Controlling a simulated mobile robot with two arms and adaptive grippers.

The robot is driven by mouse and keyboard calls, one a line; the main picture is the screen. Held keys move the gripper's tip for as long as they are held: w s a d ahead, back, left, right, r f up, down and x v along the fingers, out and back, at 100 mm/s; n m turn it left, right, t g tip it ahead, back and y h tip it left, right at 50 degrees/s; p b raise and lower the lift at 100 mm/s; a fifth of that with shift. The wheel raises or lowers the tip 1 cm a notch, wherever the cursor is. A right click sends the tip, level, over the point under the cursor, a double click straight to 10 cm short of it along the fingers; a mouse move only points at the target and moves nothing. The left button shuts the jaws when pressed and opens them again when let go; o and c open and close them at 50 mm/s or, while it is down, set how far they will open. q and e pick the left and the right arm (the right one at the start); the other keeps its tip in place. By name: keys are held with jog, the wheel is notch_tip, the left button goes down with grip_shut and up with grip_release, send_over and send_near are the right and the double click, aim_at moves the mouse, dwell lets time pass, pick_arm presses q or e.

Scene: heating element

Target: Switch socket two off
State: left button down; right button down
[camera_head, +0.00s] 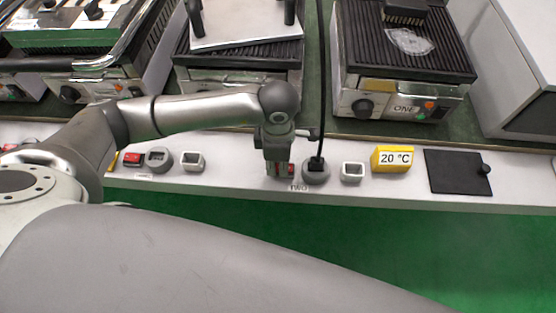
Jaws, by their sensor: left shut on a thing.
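My left arm reaches in from the left, and its gripper (279,169) points down at the white shelf strip, just above the TWO label (299,188). The gripper is shut on the red switch (291,169) of socket two. Only a small red part of the switch shows beside the fingers, so its on or off position cannot be told. Socket two (316,176) is a round grey socket right of the switch, with a black plug (316,163) and cable in it. My right gripper is not in view.
Contact grills stand behind the strip, including the one marked ONE (403,108). Farther left are another red switch (133,158) and a round socket (159,158). To the right are a white frame (352,171), a yellow 20 °C display (392,159) and a black plate (456,171).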

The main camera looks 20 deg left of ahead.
pick_arm(q)
jog(key=shift+d+r+y, duration=0.1)
jog(key=shift+d+y, duration=0.15)
jog(key=shift+y, duration=0.35)
jog(key=shift+w+d+g+y, duration=0.1)
jog(key=shift+d+g+y, duration=0.05)
jog(key=shift+g+y, duration=0.3)
jog(key=shift+y, duration=0.25)
jog(key=c, duration=1.3)
grip_release()
jog(key=shift+r, duration=0.15)
jog(key=v, duration=1.2)
jog(key=shift+d, duration=0.1)
